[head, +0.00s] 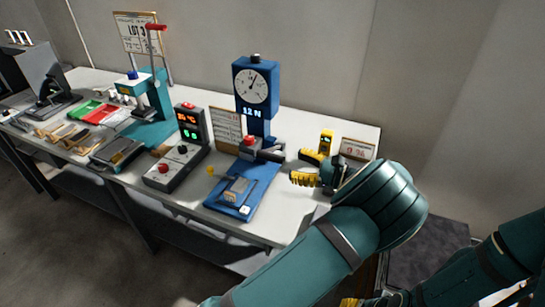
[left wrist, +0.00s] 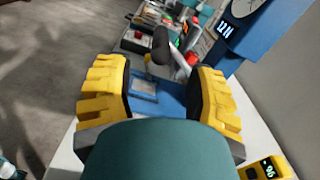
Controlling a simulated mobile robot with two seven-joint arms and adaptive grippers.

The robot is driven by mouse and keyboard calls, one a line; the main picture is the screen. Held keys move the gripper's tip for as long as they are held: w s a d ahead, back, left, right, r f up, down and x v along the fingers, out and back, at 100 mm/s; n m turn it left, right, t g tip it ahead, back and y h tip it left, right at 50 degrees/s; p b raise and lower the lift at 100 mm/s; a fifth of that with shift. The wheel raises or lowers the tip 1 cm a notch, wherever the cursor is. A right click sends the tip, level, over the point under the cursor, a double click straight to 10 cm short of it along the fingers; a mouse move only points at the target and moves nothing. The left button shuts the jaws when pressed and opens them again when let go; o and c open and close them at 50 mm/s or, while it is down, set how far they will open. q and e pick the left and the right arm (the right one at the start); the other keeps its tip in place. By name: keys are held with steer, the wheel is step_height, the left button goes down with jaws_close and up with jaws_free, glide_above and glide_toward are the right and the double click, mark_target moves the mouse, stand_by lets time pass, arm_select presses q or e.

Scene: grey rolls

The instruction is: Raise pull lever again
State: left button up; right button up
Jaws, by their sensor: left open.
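The pull lever is on the blue force tester (head: 256,85), which has a round dial and a lit readout. In the head view a dark grey lever bar (head: 268,156) sticks out to the right at the tester's foot. My left gripper (head: 297,167) is open and empty, just right of the bar's end, apart from it. In the left wrist view the dark lever handle (left wrist: 160,44) lies ahead of my open left gripper (left wrist: 163,85), between the lines of its yellow fingers. A yellow part of my right gripper (head: 350,302) shows at the bottom edge, mostly cut off.
A control box (head: 177,165) with lit digits stands left of the tester. A blue base plate (head: 222,205) with a grey fixture lies in front of it. A small yellow meter (head: 326,141) and a sign card (head: 358,149) stand right, close to my left gripper.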

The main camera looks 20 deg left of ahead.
mark_target(261, 154)
arm_select(q)
steer(key=a, duration=0.8)
steer(key=shift+w, duration=0.2)
jaws_close()
